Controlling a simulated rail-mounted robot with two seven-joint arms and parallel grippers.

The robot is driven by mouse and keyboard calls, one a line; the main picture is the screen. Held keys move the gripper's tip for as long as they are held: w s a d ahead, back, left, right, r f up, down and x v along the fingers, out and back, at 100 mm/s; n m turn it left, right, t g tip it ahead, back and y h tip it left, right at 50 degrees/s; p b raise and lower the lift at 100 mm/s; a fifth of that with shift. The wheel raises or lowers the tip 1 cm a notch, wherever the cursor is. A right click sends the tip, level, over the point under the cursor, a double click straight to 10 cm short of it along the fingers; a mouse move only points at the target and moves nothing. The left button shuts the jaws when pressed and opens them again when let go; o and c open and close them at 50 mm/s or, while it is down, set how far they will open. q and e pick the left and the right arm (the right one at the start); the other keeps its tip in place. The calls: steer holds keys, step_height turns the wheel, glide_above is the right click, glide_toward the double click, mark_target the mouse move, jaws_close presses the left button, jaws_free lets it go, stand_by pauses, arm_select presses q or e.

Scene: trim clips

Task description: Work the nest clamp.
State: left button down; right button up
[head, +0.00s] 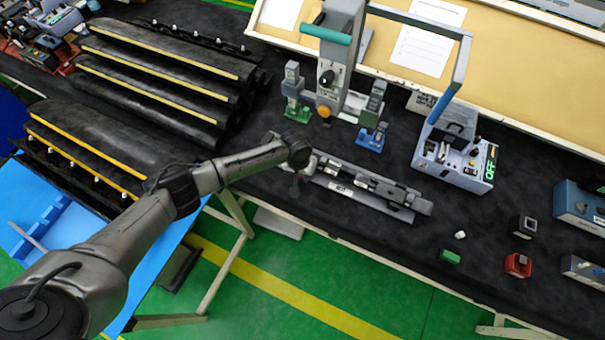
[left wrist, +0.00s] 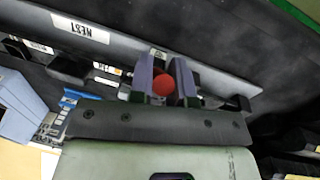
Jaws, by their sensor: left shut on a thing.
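The nest (head: 345,189) is a long grey fixture lying on the black bench in the middle of the head view. Its NEST label plate (left wrist: 80,28) shows in the left wrist view. The clamp's round red knob (left wrist: 163,83) sits between my left gripper's two fingers. My left gripper (left wrist: 164,80) is shut on this knob, at the nest's left end. In the head view the left gripper (head: 304,164) is small and partly hidden by my own wrist, and the knob cannot be made out. My right gripper is in neither view.
A press with a teal handle (head: 326,36) stands behind the nest. A grey machine (head: 455,158) with a tall handle and a green OFF display stands to the right. Dark panels with yellow strips (head: 150,85) lie left. Small parts, including a red block (head: 517,265), lie at right.

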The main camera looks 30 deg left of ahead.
arm_select(q)
steer(key=shift+s+f+t+p, duration=0.1)
steer(key=shift+s+t+p, duration=0.4)
steer(key=shift+p, duration=0.45)
steer(key=shift+s+f+t+p, duration=0.1)
steer(key=shift+f+t+p, duration=0.05)
steer(key=shift+t+p, duration=0.25)
steer(key=shift+s+d+f+t+p, duration=0.1)
steer(key=shift+s+f+t+p, duration=0.15)
steer(key=shift+f+t+p, duration=0.4)
steer(key=shift+s+f+t, duration=0.25)
steer(key=shift+f+t, duration=0.2)
steer(key=shift+t, duration=0.6)
steer(key=shift+s+f+t, duration=0.1)
steer(key=shift+f+t, duration=0.35)
steer(key=shift+t, duration=0.45)
steer(key=c, duration=1.1)
jaws_free()
